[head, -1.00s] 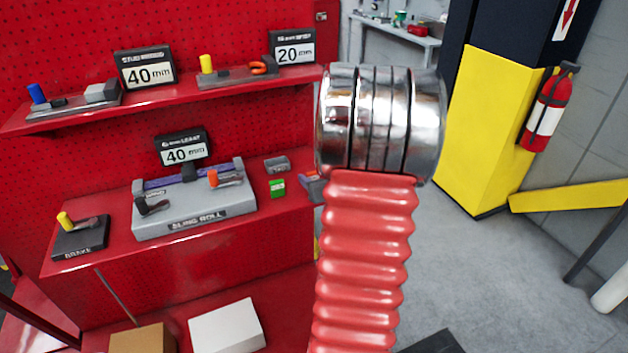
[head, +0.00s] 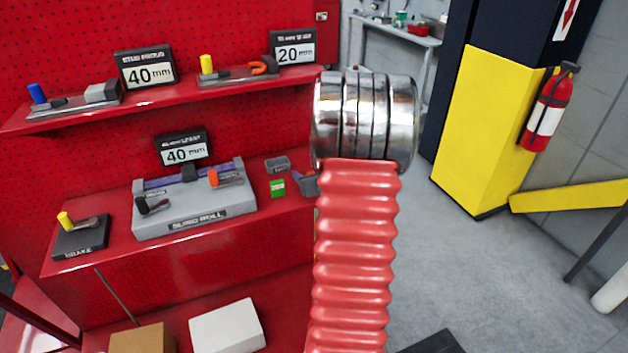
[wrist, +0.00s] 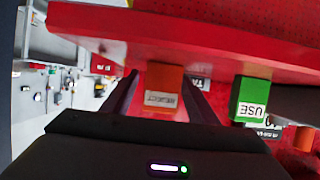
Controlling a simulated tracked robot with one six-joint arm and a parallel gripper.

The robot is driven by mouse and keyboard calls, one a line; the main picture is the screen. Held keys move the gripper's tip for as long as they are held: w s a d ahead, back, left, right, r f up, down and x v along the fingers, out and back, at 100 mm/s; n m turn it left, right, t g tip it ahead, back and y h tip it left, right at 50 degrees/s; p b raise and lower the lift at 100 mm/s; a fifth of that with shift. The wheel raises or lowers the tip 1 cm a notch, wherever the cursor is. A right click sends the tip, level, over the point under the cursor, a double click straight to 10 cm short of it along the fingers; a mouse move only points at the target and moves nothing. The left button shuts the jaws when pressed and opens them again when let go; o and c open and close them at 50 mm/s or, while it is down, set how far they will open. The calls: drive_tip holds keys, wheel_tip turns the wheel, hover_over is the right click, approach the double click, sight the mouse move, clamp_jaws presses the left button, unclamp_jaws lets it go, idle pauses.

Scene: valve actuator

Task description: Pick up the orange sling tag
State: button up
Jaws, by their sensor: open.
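The orange tag (wrist: 164,88), with a white label that seems to read REJECT, shows in the wrist view. It appears between the two dark fingers of my open gripper (wrist: 160,92), near the red shelf edge. I cannot tell whether the fingers touch it. In the head view the tag is hidden, apparently behind my arm, and only a small grey part that looks like my gripper (head: 306,185) shows at the right end of the lower shelf.
A green tag (wrist: 250,97) labelled USE is beside the orange one; it also shows in the head view (head: 277,188). The grey sling roll unit (head: 195,215) and a small grey block (head: 277,164) stand on the lower red shelf (head: 120,255). Open floor lies to the right.

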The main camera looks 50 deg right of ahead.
idle(0.5)
drive_tip(key=c, duration=1.2)
drive_tip(key=shift+o, duration=0.2)
wheel_tip(320, 180, up, 10)
idle(0.8)
